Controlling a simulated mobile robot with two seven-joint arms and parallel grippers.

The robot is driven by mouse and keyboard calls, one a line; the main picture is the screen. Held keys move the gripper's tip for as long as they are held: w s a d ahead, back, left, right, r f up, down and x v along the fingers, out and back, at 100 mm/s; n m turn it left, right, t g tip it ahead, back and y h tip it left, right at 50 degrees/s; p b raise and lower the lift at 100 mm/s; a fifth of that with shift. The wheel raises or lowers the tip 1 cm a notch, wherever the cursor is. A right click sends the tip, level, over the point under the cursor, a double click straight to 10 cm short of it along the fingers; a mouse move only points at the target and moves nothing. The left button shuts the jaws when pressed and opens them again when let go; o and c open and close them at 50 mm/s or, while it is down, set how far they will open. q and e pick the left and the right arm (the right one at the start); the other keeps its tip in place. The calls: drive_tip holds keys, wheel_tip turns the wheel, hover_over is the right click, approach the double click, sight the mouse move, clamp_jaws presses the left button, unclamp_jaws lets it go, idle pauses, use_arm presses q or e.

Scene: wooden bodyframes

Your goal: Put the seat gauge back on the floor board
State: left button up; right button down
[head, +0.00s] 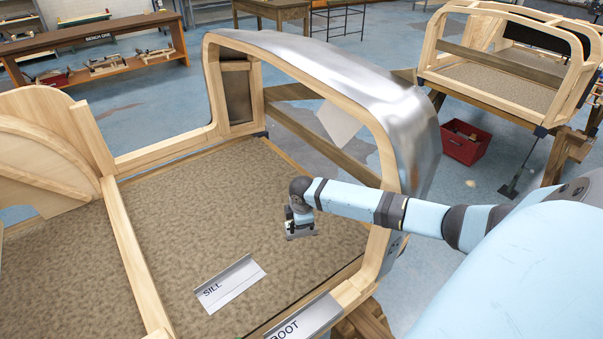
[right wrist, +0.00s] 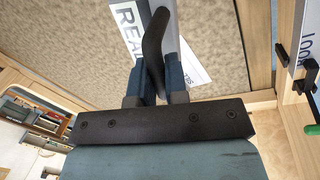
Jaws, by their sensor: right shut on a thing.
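My right gripper (head: 300,230) is low over the brown carpeted floor board (head: 190,205), inside the wooden bodyframe near its right side. In the right wrist view its fingers (right wrist: 158,78) are closed on a dark curved piece (right wrist: 155,40), which I take to be part of the seat gauge. My left gripper is not in view.
A "SILL" plate (head: 231,284) lies on the floor board; a "BOOT" plate (head: 303,318) is at the near rail. The frame's curved metal-covered side (head: 345,70) rises beside my arm. A red crate (head: 463,143) and a second bodyframe (head: 500,92) stand behind, right. The board's middle is clear.

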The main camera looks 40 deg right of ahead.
drive_tip(key=shift+d+f, duration=0.15)
drive_tip(key=shift+f, duration=0.2)
wheel_tip(320, 180, down, 19)
drive_tip(key=b, duration=2)
drive_tip(key=shift+f+b, duration=0.2)
drive_tip(key=shift+b, duration=0.1)
drive_tip(key=shift+f, duration=0.2)
drive_tip(key=shift+r, duration=0.2)
drive_tip(key=c, duration=1.1)
unclamp_jaws()
drive_tip(key=shift+f, duration=0.15)
drive_tip(key=shift+c, duration=0.2)
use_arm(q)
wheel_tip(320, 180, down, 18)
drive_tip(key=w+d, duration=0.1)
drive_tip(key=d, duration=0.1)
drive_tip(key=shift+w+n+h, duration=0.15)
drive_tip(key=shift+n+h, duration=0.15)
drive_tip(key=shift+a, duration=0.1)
